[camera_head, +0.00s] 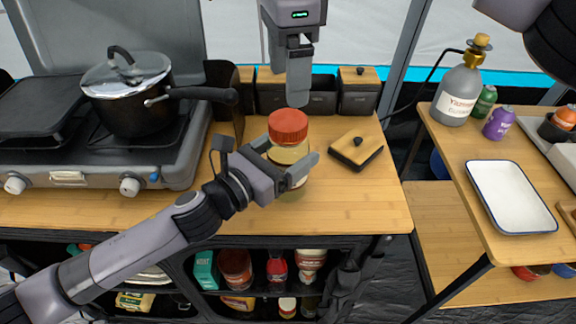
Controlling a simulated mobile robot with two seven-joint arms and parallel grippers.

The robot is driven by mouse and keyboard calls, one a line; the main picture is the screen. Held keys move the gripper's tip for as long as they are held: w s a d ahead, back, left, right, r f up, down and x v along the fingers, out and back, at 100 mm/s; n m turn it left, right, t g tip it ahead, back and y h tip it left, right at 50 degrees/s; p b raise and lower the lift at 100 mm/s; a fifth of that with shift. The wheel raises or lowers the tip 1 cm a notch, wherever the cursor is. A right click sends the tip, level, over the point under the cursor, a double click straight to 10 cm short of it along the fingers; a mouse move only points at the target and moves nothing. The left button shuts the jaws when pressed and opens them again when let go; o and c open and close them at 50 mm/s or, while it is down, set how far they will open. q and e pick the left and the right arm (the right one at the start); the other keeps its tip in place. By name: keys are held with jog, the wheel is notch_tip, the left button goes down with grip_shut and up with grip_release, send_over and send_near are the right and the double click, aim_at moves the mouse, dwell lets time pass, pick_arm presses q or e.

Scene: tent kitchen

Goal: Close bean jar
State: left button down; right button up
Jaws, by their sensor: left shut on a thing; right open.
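The jar (287,154) is pale with a red-orange lid (288,126) on its top. It stands upright at the front middle of the wooden counter. Whether the lid is fully seated, I cannot tell. My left gripper (301,172) is shut around the jar's body, below the lid, and hides part of it. My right gripper (297,98) hangs from above just behind and over the lid. It is open and empty, though its fingers overlap in this view. It seems apart from the lid.
A wooden canister lid with a black knob (357,151) lies on the counter (350,205) to the right of the jar. Dark canisters (358,97) line the back. A stove with a lidded pot (130,100) stands left. A side table with a white tray (508,195) stands right.

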aim_at(289, 120)
jog(key=shift+n, duration=0.7)
jog(key=shift+f, duration=0.1)
jog(key=shift+f, duration=3.9)
jog(key=c, duration=1.1)
jog(key=m, duration=0.8)
jog(key=o, duration=1.3)
jog(key=shift+c, duration=0.2)
